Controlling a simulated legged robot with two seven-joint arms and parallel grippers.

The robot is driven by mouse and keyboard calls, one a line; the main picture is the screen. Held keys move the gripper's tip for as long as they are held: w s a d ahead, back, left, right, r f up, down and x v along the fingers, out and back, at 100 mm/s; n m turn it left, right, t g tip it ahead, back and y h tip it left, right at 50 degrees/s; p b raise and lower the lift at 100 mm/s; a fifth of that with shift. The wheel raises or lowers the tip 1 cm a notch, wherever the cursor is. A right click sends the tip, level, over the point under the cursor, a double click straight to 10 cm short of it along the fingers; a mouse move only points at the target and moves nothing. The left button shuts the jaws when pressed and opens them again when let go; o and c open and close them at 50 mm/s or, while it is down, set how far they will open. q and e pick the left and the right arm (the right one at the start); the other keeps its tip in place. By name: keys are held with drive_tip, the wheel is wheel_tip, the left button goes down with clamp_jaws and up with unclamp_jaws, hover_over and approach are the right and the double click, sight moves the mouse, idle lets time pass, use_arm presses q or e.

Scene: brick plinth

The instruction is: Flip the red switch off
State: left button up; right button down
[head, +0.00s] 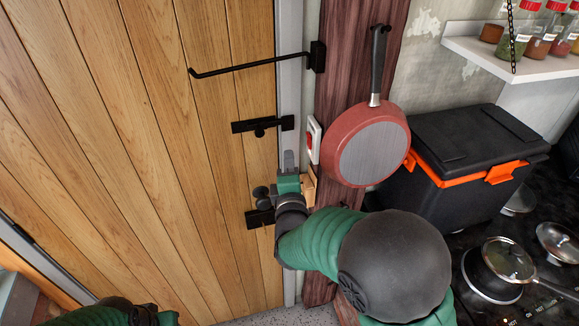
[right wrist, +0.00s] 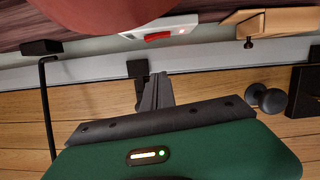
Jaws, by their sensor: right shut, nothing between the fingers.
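The red switch (head: 310,140) is a red rocker on a white plate, mounted on the side of the dark red wooden post, just left of the hanging pan. It also shows in the right wrist view (right wrist: 158,37), near the top, partly cut off by the pan. My right gripper (head: 289,160) is shut and empty, just below and left of the switch and apart from it. In the right wrist view its closed fingers (right wrist: 155,92) point up toward the switch with a gap between. I cannot tell the rocker's position. My left gripper is not in view; only part of the left arm shows.
A red pan (head: 372,146) hangs on the post close right of the switch. A wooden door (head: 180,130) with black latches (head: 262,125) and a long black hook bar (head: 250,65) is at left. A black and orange box (head: 465,140) and stove pots (head: 505,262) stand at right.

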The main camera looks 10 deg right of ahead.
sight(308, 141)
drive_tip(key=w+d, duration=0.1)
drive_tip(key=w, duration=0.1)
drive_tip(key=w+d+p, duration=0.1)
drive_tip(key=w+d, duration=0.1)
drive_tip(key=shift+d+r+p, duration=0.15)
drive_tip(key=shift+r+p, duration=0.15)
drive_tip(key=shift+r, duration=0.1)
drive_tip(key=shift+d, duration=0.5)
drive_tip(key=shift+s+d, duration=0.1)
drive_tip(key=shift+d, duration=0.05)
drive_tip(key=shift+d, duration=0.15)
